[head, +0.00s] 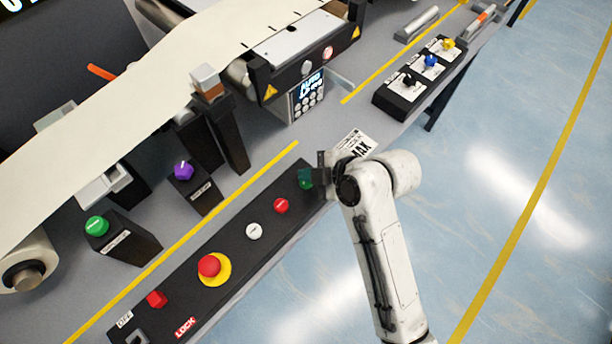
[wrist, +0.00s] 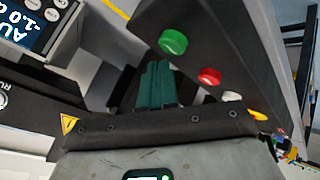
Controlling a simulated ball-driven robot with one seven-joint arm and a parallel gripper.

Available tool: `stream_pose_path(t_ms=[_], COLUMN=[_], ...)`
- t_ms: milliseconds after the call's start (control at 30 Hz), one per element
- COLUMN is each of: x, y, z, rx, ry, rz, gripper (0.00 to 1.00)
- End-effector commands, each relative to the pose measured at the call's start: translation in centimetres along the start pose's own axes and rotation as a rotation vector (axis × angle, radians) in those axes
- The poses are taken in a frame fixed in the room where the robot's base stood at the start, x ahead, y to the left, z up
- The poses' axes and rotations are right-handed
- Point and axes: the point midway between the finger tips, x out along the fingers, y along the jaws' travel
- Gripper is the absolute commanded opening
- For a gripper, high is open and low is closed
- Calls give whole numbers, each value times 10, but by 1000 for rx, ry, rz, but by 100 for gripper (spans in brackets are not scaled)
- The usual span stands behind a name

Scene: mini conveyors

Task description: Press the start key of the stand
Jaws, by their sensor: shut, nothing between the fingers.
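A round green button (head: 304,182) sits at the far right end of the long black control panel (head: 190,284), partly covered by my gripper in the head view. The green button (wrist: 173,41) shows whole in the wrist view, up and to the right of the fingertips. Its label is not legible. My gripper (head: 319,178) is right beside it, with dark green fingers (wrist: 157,72) shut together and empty. In the wrist view a gap shows between fingertips and button. The panel also carries a red button (head: 281,205) and a white button (head: 254,231).
Another green button (head: 97,225) and a purple knob (head: 184,170) stand behind. A keypad display (head: 308,92) is beyond my gripper. Open floor lies right.

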Motion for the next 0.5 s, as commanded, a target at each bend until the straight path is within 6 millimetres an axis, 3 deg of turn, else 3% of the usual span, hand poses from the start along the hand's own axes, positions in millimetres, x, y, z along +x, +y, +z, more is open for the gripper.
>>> stream_pose_path(t_ms=[500], x=[-8], y=[6], z=[-6], rx=[0], ry=[0], rz=[1], gripper=[0])
